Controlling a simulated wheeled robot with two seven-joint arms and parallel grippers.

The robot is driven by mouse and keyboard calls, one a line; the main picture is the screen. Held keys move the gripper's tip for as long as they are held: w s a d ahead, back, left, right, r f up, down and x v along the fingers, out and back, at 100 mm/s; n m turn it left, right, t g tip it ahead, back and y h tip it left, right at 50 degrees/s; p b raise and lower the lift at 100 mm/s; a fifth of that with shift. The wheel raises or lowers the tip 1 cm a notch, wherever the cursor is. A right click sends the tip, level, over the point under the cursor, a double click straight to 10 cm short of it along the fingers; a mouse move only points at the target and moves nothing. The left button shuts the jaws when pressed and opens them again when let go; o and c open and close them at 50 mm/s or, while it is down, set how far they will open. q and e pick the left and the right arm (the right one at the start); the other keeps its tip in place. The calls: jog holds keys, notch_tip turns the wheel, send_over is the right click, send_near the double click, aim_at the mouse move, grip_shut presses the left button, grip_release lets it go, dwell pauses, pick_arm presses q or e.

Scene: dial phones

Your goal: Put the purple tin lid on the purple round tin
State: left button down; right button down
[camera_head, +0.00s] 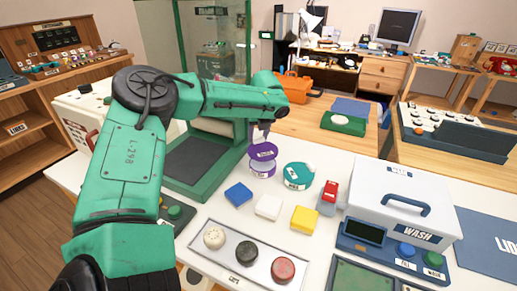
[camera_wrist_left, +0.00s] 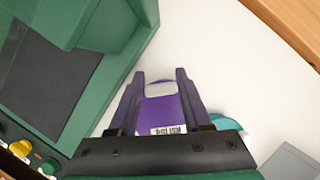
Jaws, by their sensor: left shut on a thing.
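The purple tin lid (camera_head: 263,151) is in my left gripper (camera_head: 261,138), directly above the purple round tin (camera_head: 262,170) on the white table. The lid looks about level. In the head view a pale band shows between lid and tin; I cannot tell whether they touch. In the left wrist view the lid (camera_wrist_left: 165,112) lies between the two dark fingers of my left gripper (camera_wrist_left: 160,82), with a white label on its near side. The lid hides most of the tin from above. My right gripper is in neither view.
A teal round tin (camera_head: 298,176) stands close on the right. A green machine (camera_head: 205,170) is close on the left. Blue (camera_head: 238,194), white (camera_head: 268,207) and yellow (camera_head: 304,220) blocks lie in front. A white WASH box (camera_head: 400,200) stands at right.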

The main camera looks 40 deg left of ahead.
aim_at(259, 143)
pick_arm(q)
notch_tip(259, 143, down, 4)
jog(key=shift+s+d+f, duration=0.1)
jog(key=shift+s, duration=0.05)
jog(key=shift+f, duration=0.2)
jog(key=shift+c, duration=1.7)
grip_release()
jog(key=v, duration=1.2)
jog(key=shift+r, duration=0.15)
